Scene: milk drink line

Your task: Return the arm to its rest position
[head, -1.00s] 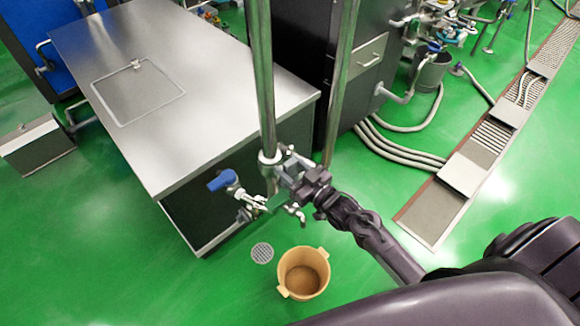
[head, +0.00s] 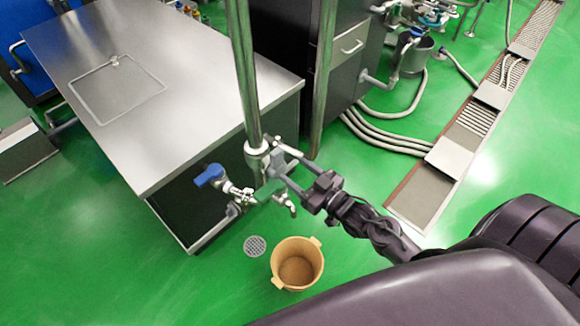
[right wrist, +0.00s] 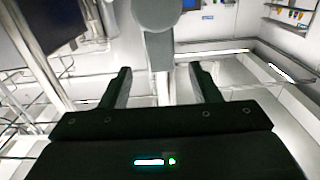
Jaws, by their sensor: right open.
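My right gripper (head: 281,165) is open in front of the valve on the upright steel pipe (head: 246,85). Its fingers point left, toward the valve's grey handle (head: 277,160), and hold nothing that I can see. In the right wrist view, the open right gripper (right wrist: 160,78) has one finger on each side of the picture, with the grey handle (right wrist: 160,48) between and beyond the tips. I cannot tell whether they touch. My right arm reaches in from the lower right. My left gripper is out of view.
A blue-handled tap (head: 210,175) sits left of the gripper, by the steel-topped counter (head: 215,75). A tan bucket (head: 318,262) stands on the green floor below, beside a round drain (head: 255,246). A second steel pipe (head: 322,75) rises behind.

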